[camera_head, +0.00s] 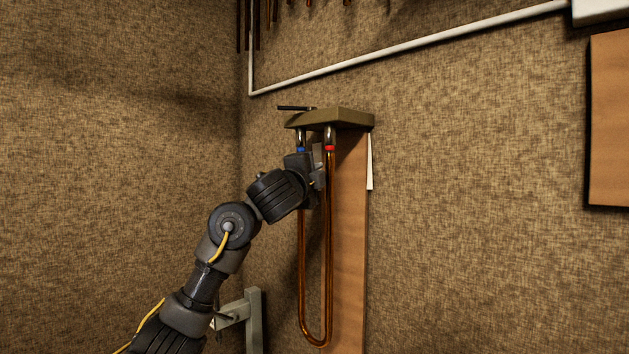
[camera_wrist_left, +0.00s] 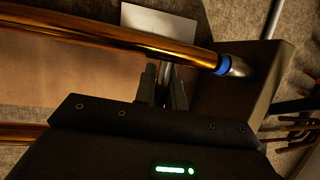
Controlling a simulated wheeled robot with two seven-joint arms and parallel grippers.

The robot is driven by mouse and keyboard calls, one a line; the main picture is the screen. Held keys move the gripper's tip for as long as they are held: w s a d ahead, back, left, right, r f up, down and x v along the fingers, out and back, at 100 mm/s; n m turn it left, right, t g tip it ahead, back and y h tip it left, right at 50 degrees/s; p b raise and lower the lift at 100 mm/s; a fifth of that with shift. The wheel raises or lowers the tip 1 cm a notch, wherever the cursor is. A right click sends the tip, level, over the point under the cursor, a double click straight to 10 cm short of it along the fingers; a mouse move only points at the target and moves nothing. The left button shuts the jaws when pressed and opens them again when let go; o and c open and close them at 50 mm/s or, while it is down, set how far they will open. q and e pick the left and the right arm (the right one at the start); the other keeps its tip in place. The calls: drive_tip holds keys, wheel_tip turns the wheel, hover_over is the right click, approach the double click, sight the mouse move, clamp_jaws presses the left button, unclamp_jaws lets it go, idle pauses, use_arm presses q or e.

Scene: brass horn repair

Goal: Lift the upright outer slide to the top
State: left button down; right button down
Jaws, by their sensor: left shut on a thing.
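The outer slide (camera_head: 328,270) is a long copper-coloured U-shaped tube hanging upright, with its bend at the bottom. A blue band and a red band mark the tops of its two legs. Short silver tubes show between the bands and the olive bracket (camera_head: 345,118) above. My left gripper (camera_head: 318,168) is at the upper part of the slide, just below the bands. In the left wrist view its fingers (camera_wrist_left: 165,88) are shut around a thin silver cross-piece beside the blue-banded leg (camera_wrist_left: 110,35). The gripper body hides part of the other leg. My right gripper is not in view.
A brown board (camera_head: 350,240) stands behind the slide, with a white sheet (camera_head: 370,162) at its edge. A pale pipe (camera_head: 400,50) runs along the textured wall above. Several thin rods (camera_head: 262,20) hang at the top.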

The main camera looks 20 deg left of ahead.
use_arm(q)
drive_tip(key=shift+s+a+r, duration=0.1)
drive_tip(key=shift+r, duration=0.25)
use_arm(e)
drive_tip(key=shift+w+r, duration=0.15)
use_arm(q)
drive_tip(key=shift+r, duration=0.1)
drive_tip(key=c, duration=1.8)
unclamp_jaws()
drive_tip(key=o, duration=0.3)
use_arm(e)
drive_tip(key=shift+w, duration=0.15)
use_arm(q)
drive_tip(key=shift+f, duration=0.2)
